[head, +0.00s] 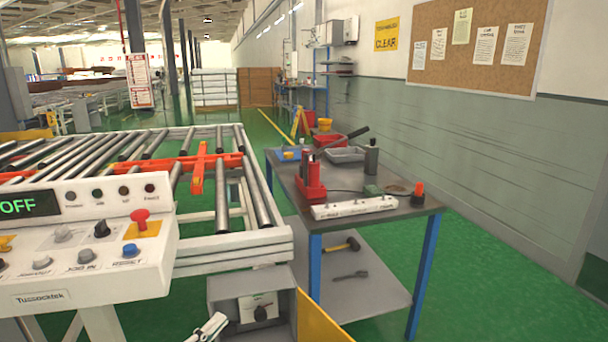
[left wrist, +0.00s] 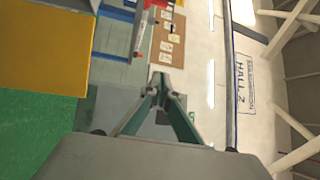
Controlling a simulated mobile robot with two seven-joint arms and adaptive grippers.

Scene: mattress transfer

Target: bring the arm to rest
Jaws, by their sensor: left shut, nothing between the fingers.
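My left gripper (head: 212,326) shows only in part at the bottom edge of the head view. It is in front of the grey box with a dial and near the open yellow door, apart from the control panel. In the left wrist view its fingers (left wrist: 159,84) meet at the tips, shut and empty. Behind them are the wall, a pinboard and the ceiling, turned sideways. My right gripper is not in view.
The control panel (head: 85,240) with an OFF display stands at left, before a roller conveyor (head: 232,240). A yellow door (head: 322,320) hangs open by a grey box (head: 225,292). A workbench (head: 385,212) with tools stands at right.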

